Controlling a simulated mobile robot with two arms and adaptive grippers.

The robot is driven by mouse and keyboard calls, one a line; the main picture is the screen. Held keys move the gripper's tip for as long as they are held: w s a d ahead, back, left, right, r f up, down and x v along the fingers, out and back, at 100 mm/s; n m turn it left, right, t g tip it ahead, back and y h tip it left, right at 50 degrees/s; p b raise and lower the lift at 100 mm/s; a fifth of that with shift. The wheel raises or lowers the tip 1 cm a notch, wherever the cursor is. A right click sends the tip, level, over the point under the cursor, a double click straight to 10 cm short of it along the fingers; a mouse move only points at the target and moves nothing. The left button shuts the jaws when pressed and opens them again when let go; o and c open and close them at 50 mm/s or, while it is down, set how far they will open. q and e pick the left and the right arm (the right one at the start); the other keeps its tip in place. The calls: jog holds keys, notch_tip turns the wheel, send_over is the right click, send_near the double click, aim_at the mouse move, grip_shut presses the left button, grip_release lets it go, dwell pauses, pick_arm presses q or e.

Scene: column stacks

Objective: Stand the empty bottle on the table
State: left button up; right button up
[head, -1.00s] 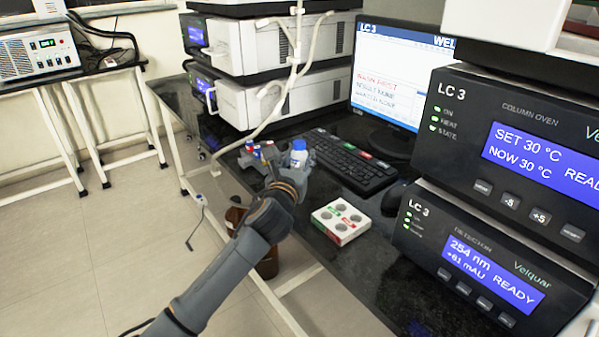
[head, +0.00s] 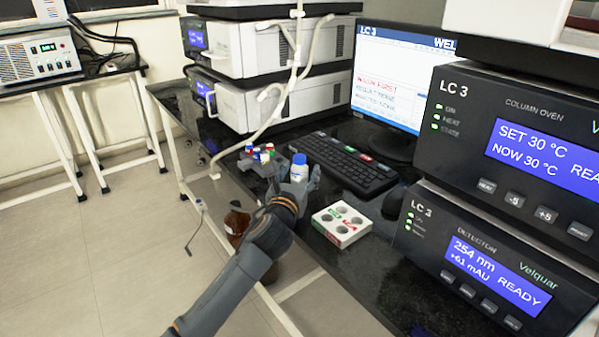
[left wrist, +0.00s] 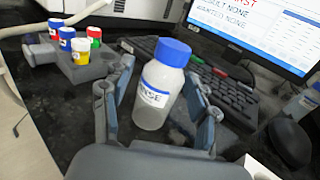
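The bottle (head: 299,172) is small and whitish with a blue cap and stands upright between the fingers of my left gripper (head: 296,187) in the head view. In the left wrist view the bottle (left wrist: 156,97) has a label ending in "INSE", and one finger of my left gripper (left wrist: 160,85) lies along each side. My right gripper is not in view.
A grey rack (left wrist: 85,74) with colour-capped vials is left of the bottle. The keyboard (head: 345,163) lies behind it. A white block with round holes (head: 342,222) sits to the right, near the mouse (head: 394,202).

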pick_arm(q)
jog(key=shift+r, duration=0.15)
jog(key=shift+s, duration=0.3)
jog(key=p+v, duration=0.2)
jog(key=v, duration=0.9)
jog(key=shift+s+a, duration=0.2)
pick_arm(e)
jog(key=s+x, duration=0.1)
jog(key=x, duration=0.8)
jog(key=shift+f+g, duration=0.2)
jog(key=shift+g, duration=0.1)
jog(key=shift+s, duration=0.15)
